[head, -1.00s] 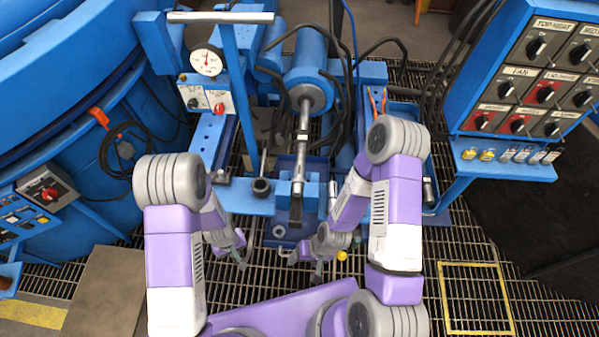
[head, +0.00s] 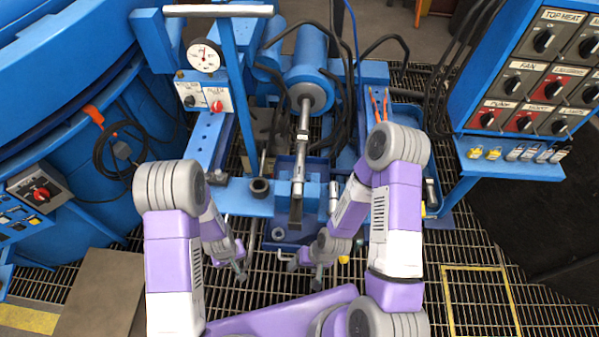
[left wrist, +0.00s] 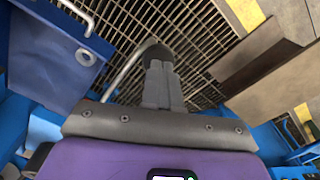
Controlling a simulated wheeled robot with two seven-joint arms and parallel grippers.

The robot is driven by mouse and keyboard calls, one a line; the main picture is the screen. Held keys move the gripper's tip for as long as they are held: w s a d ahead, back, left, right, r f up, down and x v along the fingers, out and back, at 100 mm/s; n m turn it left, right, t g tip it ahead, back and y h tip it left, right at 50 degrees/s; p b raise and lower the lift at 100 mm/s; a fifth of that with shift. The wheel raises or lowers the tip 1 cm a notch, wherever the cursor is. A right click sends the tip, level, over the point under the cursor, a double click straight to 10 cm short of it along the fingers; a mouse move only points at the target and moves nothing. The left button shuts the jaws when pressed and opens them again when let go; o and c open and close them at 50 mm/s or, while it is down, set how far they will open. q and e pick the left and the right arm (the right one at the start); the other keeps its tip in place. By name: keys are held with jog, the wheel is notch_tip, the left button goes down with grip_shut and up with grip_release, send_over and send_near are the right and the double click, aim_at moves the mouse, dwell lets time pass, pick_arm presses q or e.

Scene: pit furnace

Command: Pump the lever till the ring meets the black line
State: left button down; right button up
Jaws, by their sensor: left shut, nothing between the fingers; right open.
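The blue hydraulic cylinder (head: 308,75) points towards me, with a bright metal rod (head: 303,118) running down from it. A pale band shows on the rod; ring and black line are too small to tell apart surely. In the left wrist view a bent metal lever (left wrist: 124,73) ends in a dark grip (left wrist: 152,52). My left gripper (head: 240,273) is low at centre left; its fingers (left wrist: 161,88) are shut and empty, in line with the grip and covering part of it. Contact cannot be told. My right gripper (head: 305,274) is open and empty, right of the left one.
A pressure gauge (head: 204,57) and a small switch panel (head: 205,97) stand left of the cylinder. A control box (head: 540,70) with several knobs is at the right. A blue furnace wall (head: 60,130) fills the left. Floor grating (head: 460,235) is clear at the right.

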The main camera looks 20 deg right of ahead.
pick_arm(q)
jog(key=shift+s+f, duration=0.1)
jog(key=shift+f, duration=0.25)
jog(key=shift+r, duration=0.1)
notch_tip(320, 180, up, 11)
jog(key=w+p, duration=0.2)
jog(key=p, duration=0.6)
jog(key=shift+w+d+p, duration=0.3)
jog(key=shift+d+p, duration=0.05)
jog(key=shift+d, duration=0.1)
jog(key=shift+f, duration=0.25)
jog(key=shift+s+a+f+b, duration=0.15)
jog(key=shift+s+f+b, duration=0.3)
jog(key=shift+f+b, duration=1.2)
jog(key=shift+s+a+f+b, duration=0.15)
jog(key=shift+s+f+b, duration=0.25)
jog(key=shift+f+b, duration=1.2)
jog(key=shift+s+a+f+b, duration=0.15)
jog(key=shift+s+f+b, duration=0.3)
jog(key=shift+f+b, duration=1.2)
jog(key=shift+f+p, duration=0.35)
jog(key=shift+p, duration=0.15)
notch_tip(320, 180, up, 11)
jog(key=w+p, duration=0.2)
jog(key=p, duration=0.7)
jog(key=shift+w+d, duration=0.3)
jog(key=shift+d, duration=0.15)
jog(key=shift+f, duration=0.25)
